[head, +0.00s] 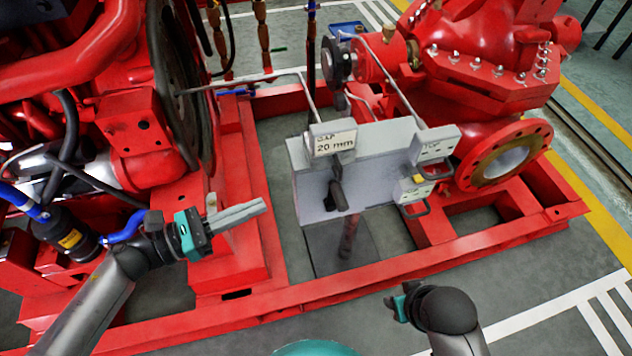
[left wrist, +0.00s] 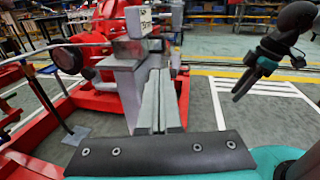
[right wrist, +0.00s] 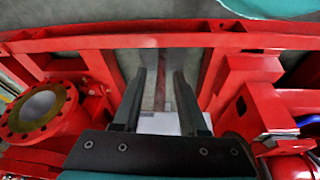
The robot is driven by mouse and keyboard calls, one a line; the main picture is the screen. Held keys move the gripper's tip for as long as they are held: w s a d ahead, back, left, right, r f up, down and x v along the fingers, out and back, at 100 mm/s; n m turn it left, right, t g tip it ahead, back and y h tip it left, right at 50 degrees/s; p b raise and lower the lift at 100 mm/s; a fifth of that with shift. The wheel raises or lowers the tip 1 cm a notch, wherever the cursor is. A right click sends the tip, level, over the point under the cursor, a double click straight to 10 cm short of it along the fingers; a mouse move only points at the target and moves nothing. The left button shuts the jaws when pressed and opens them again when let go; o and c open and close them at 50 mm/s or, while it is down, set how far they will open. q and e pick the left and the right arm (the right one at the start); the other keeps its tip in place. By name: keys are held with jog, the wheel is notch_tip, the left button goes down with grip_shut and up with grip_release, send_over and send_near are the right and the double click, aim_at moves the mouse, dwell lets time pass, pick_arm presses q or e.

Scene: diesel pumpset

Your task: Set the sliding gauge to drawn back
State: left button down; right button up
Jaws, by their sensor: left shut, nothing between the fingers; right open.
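The sliding gauge is a grey block with a label reading "GAP 20 mm" (head: 334,143), on a pale grey bracket (head: 312,185) in the head view. A thin bent rod rises from it and runs left toward the flywheel. A dark handle (head: 337,193) hangs below the label. The labelled block also shows in the left wrist view (left wrist: 139,22), beyond my fingers. My left gripper (head: 262,207) is shut and empty, left of the bracket and apart from it. My right gripper (head: 391,306) is low, in front of the red frame; its open fingers show in the right wrist view (right wrist: 157,95).
Two more grey blocks with dark loop handles, an upper one (head: 436,146) and a lower one (head: 408,190), sit at the bracket's right end. The red pump flange (head: 470,170) is just right of them. A red base rail (head: 400,273) runs along the front. The dark flywheel (head: 178,85) stands left.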

aim_at(338, 176)
pick_arm(q)
jog(key=shift+s+d+r+m+g, duration=0.1)
jog(key=shift+s+m+g, duration=0.05)
jog(key=shift+m+g, duration=0.2)
pick_arm(e)
jog(key=shift+r, duration=0.2)
pick_arm(q)
jog(key=x, duration=0.4)
jog(key=b+x, duration=0.1)
jog(key=x, duration=0.4)
jog(key=b+x, duration=0.1)
jog(key=x, duration=0.4)
jog(key=shift+r, duration=0.25)
pick_arm(e)
jog(key=shift+t, duration=0.3)
jog(key=r, duration=0.4)
jog(key=shift+w, duration=0.2)
pick_arm(q)
jog(key=shift+d, duration=0.4)
jog(key=x, duration=0.2)
jog(key=b+x, duration=0.1)
jog(key=x, duration=0.2)
jog(key=shift+s+d+r, duration=0.2)
jog(key=shift+s+d, duration=0.1)
jog(key=shift+d, duration=0.15)
pick_arm(e)
notch_tip(338, 176, up, 2)
jog(key=shift+s+a+r, duration=0.1)
jog(key=shift+s, duration=0.05)
